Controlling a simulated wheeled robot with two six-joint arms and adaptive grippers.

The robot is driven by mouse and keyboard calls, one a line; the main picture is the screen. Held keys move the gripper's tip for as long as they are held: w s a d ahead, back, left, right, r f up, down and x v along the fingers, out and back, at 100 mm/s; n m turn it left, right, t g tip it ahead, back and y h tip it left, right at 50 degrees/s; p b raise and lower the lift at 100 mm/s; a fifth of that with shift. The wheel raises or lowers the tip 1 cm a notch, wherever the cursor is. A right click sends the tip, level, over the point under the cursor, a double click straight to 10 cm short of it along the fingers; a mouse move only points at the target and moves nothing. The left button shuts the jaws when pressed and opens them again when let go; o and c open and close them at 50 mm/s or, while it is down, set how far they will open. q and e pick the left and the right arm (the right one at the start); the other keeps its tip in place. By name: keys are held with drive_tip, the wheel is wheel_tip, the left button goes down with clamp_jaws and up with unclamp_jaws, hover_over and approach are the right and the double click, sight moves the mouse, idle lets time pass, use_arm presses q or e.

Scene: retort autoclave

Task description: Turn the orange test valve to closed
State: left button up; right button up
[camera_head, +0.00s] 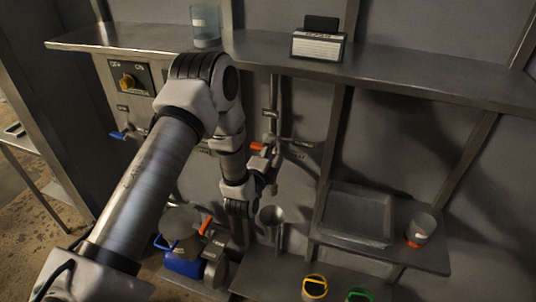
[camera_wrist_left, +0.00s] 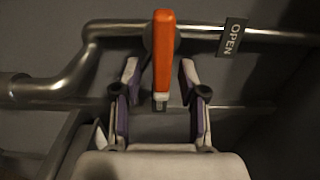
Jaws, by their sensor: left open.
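The orange test valve handle (camera_head: 257,147) sits on a grey pipe at the wall, partly hidden by my left arm. In the left wrist view the orange handle (camera_wrist_left: 163,50) stands upright, crossing the pipe, with its lower end between my open fingers. A plate reading OPEN (camera_wrist_left: 231,38) is to its right on the pipe. My left gripper (camera_wrist_left: 160,78) is open, one finger on each side of the handle with gaps showing; it also shows at the valve in the head view (camera_head: 270,165). My right gripper is not in view.
A shelf (camera_head: 410,75) above holds a glass beaker (camera_head: 205,25) and a labelled box (camera_head: 318,45). A blue-handled valve (camera_head: 118,135) is left.

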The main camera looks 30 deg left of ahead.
use_arm(q)
drive_tip(key=v, duration=1.1)
drive_tip(key=shift+s+d, duration=0.2)
drive_tip(key=shift+s, duration=0.2)
